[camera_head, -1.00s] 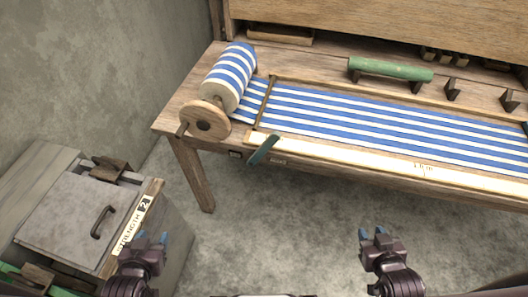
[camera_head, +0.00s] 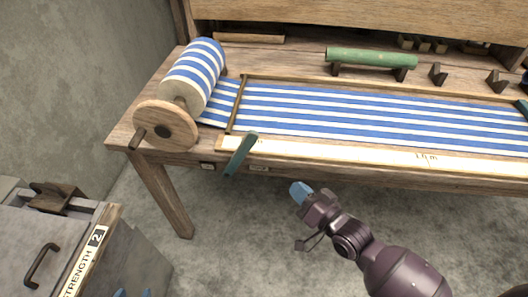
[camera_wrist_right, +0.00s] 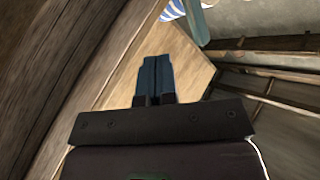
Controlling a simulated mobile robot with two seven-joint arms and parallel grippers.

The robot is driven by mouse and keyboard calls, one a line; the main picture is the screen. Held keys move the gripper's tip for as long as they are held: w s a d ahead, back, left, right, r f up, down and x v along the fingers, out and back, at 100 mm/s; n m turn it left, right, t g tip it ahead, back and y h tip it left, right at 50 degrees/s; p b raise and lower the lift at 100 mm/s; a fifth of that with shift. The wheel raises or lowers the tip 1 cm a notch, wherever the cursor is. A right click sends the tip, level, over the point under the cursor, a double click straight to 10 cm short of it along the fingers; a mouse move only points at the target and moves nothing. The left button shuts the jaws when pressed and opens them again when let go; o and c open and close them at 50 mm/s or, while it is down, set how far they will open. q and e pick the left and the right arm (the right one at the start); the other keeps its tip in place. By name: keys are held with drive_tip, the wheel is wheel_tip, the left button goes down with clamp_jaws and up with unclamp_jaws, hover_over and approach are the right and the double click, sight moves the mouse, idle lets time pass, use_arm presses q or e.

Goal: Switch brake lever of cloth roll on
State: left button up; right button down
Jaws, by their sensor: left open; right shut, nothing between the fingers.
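The cloth roll (camera_head: 196,72), wound with blue and white striped cloth, sits at the table's left end with a round wooden handwheel (camera_head: 166,126). A teal lever (camera_head: 240,153) stands tilted at the table's front edge, right of the wheel; labels beside it are too small to read. My right gripper (camera_head: 301,193) is shut and empty, in front of the table, right of and below the lever, apart from it. In the right wrist view its blue fingers (camera_wrist_right: 157,78) are together, and the teal lever (camera_wrist_right: 196,22) shows beyond them. My left gripper (camera_head: 132,293) is open; only its blue fingertips show at the bottom edge.
Striped cloth (camera_head: 330,112) stretches across the table behind a pale measuring strip (camera_head: 340,154). A grey box (camera_head: 40,240) labelled "STRENGTH 2" stands at lower left. The floor before the table is clear.

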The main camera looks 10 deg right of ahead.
drive_tip(key=m+t, duration=0.1)
drive_tip(key=m, duration=0.4)
drive_tip(key=r+m+t, duration=0.1)
drive_tip(key=m, duration=0.4)
drive_tip(key=m+t, duration=0.2)
drive_tip(key=m, duration=0.3)
drive_tip(key=shift+s+d+r+m+y+b, duration=0.15)
drive_tip(key=shift+d+r+m+y+b, duration=0.15)
drive_tip(key=shift+d+m+y+b, duration=0.1)
drive_tip(key=s+a+r+p+x, duration=0.1)
drive_tip(key=a+x, duration=0.1)
drive_tip(key=x, duration=1.1)
drive_tip(key=shift+s, duration=0.35)
drive_tip(key=shift+a, duration=0.1)
